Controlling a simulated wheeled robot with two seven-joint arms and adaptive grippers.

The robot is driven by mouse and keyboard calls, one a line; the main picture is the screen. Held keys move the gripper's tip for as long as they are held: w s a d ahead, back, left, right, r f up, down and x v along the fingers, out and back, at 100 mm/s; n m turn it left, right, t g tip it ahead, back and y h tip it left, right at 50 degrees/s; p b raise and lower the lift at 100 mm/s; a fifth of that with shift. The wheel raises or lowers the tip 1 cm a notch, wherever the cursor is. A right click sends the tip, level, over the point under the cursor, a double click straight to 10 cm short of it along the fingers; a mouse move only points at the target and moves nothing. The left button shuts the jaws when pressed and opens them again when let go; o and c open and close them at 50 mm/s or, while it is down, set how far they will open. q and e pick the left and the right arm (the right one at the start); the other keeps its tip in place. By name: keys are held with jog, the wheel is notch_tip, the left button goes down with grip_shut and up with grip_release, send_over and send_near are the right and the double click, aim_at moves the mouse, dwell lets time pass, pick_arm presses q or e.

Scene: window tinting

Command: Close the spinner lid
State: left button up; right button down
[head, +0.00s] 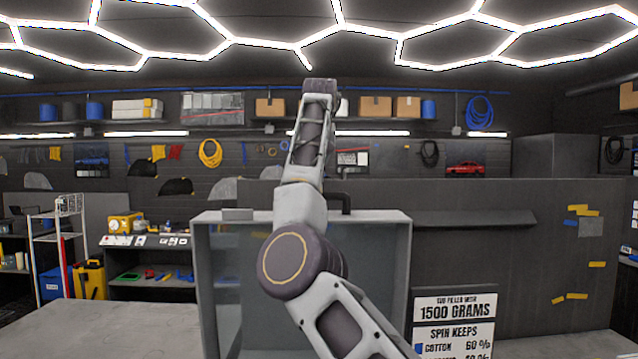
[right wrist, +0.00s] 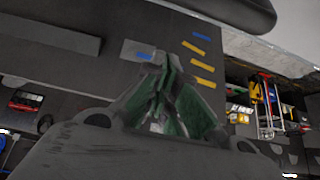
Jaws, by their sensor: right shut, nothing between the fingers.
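A large grey-framed panel or box (head: 403,290) with a see-through, glassy front stands upright in the middle of the head view. It appears to be the spinner with its lid, but I cannot tell lid from body. A dark handle (head: 345,200) shows at its top edge, partly behind my right arm. My right arm rises across the front of it, and its gripper end is not clear in the head view. In the right wrist view my right gripper (right wrist: 164,72) is shut and empty, with dark wall behind it. My left gripper is out of view.
A sign (head: 455,310) reading "1500 grams" stands right of the spinner. A dark partition (head: 500,270) with yellow and blue tape strips is behind it. A pale worktop (head: 90,330) is clear at lower left. Shelves with tools (head: 150,270) stand beyond.

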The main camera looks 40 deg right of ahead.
jog(key=shift+s+a+f+p, duration=0.1)
jog(key=shift+s+a+f, duration=0.2)
jog(key=shift+f, duration=0.25)
jog(key=shift+s+a+f+p, duration=0.1)
jog(key=shift+s+a+f, duration=0.2)
jog(key=shift+f, duration=0.2)
jog(key=shift+s+a+f+p, duration=0.1)
jog(key=shift+s+a+f, duration=0.15)
jog(key=shift+f, duration=0.3)
jog(key=shift+s+d+f, duration=0.1)
jog(key=shift+f, duration=0.05)
